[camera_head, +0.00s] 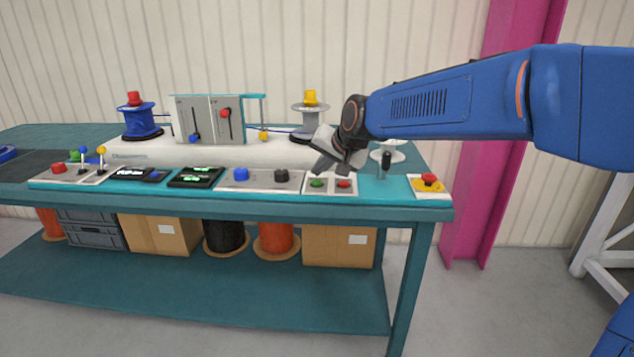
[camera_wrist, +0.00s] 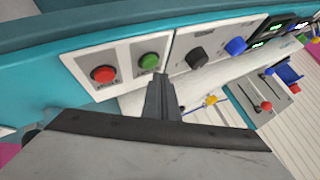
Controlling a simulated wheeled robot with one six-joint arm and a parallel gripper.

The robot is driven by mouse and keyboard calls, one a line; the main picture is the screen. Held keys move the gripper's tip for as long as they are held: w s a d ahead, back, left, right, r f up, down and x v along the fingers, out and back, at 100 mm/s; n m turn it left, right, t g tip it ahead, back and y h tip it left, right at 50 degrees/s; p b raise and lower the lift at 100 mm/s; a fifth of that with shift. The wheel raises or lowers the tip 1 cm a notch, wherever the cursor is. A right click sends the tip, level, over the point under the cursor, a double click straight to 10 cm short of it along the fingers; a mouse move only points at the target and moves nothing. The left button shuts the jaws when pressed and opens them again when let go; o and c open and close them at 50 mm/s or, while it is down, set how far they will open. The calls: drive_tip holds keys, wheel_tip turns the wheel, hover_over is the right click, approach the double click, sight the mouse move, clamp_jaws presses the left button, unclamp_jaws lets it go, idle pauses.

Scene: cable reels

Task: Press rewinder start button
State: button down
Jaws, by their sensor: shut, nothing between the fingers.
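A green button (camera_head: 317,184) and a red button (camera_head: 344,184) sit side by side on a white panel at the bench's front edge. In the wrist view the green button (camera_wrist: 150,61) is just beyond my fingertips and the red button (camera_wrist: 103,74) is to its left. My gripper (camera_head: 321,170) is shut and empty, tilted down over the panel near the green button. The closed fingers also show in the wrist view (camera_wrist: 160,78). I cannot tell whether they touch the button. The white rewinder (camera_head: 170,151) carries a blue reel (camera_head: 140,118) and a grey reel (camera_head: 309,115).
Left of the panel are a blue knob (camera_head: 241,174) and a black knob (camera_head: 281,175). A magenta column (camera_head: 490,150) rises behind the bench.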

drive_tip(key=shift+f, duration=0.1)
drive_tip(key=shift+f, duration=0.3)
